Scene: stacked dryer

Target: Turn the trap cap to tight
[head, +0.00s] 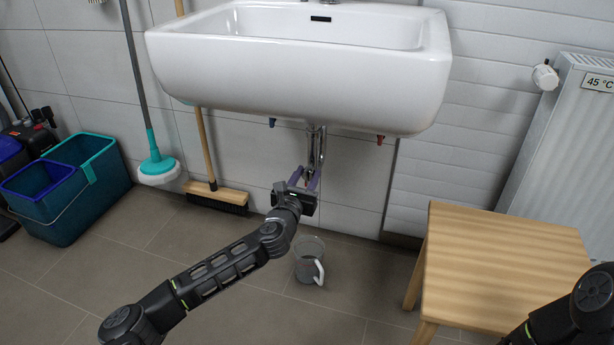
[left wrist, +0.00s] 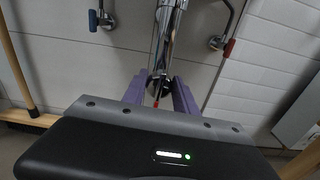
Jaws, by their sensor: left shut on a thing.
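The chrome trap (head: 317,146) hangs under the white sink, in front of the tiled wall. Its lower end, where the trap cap (left wrist: 158,86) sits, is dark and small in the left wrist view, with a small red mark just below it. My left gripper (head: 305,178) has purple fingers, one on each side of the cap, and is shut on it. The fingers also show in the left wrist view (left wrist: 159,92). They partly hide the cap, and whether it is tight cannot be told. My right arm shows at the lower right, but its gripper is out of view.
A clear jug (head: 309,262) with a white handle stands on the floor below the trap. A wooden stool (head: 500,262) stands to the right. A blue valve (head: 271,122) and a red valve (head: 380,140) flank the trap. A broom (head: 214,193) and buckets (head: 95,175) are left.

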